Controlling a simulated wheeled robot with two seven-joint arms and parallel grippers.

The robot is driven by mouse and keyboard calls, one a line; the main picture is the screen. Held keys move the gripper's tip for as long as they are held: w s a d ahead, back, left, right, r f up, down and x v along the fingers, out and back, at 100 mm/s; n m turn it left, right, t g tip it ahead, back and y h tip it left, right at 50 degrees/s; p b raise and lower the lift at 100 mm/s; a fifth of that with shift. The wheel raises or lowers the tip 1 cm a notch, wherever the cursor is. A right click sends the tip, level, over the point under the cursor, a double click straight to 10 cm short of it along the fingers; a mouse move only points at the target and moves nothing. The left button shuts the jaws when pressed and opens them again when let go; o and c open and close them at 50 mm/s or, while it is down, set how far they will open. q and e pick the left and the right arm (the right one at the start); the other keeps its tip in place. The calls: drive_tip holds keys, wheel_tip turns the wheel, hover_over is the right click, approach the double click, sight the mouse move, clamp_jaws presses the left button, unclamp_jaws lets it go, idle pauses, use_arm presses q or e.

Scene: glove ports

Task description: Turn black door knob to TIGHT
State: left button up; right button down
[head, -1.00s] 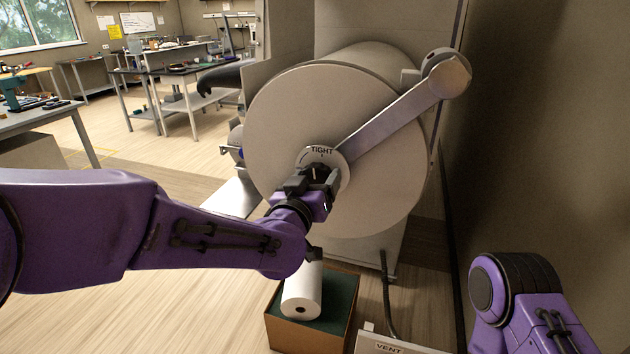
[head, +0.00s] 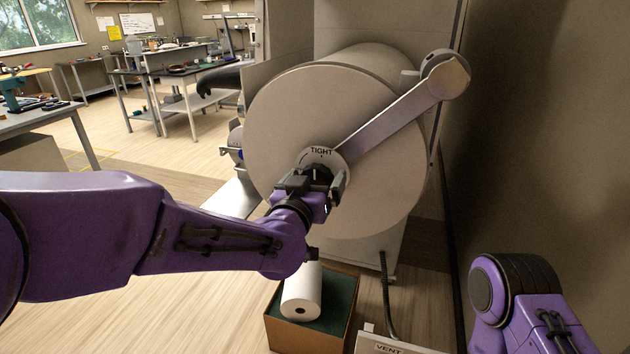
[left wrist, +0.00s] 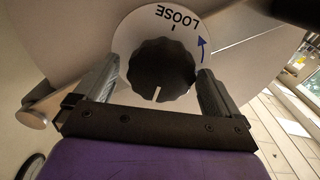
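The black door knob (left wrist: 162,68) is a scalloped round knob on a white dial plate (head: 335,156) at the middle of the round door. In the head view, the plate reads TIGHT at its top. In the left wrist view, LOOSE shows upside down with a blue arrow, and the knob's white line points away from LOOSE, toward my gripper's base. My left gripper (left wrist: 156,92) is open, one finger on each side of the knob, with visible gaps beside it. In the head view, the left gripper (head: 318,182) partly hides the knob. My right gripper is out of view.
The large round door (head: 290,115) has a grey bar (head: 395,118) running up right to a hinge. A box (head: 335,325) with a white roll (head: 302,295) stands below. A VENT panel (head: 385,346) is at the bottom. A wall closes the right side.

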use_arm(q)
drive_tip(key=b+v, duration=0.2)
drive_tip(key=v, duration=0.3)
drive_tip(key=shift+s+a+f, duration=0.1)
drive_tip(key=shift+s+f, duration=0.1)
drive_tip(key=shift+s, duration=0.1)
approach(315, 183)
drive_tip(key=shift+s+a+r+p, duration=0.1)
drive_tip(key=shift+s+r+p, duration=0.15)
drive_tip(key=shift+p, duration=0.2)
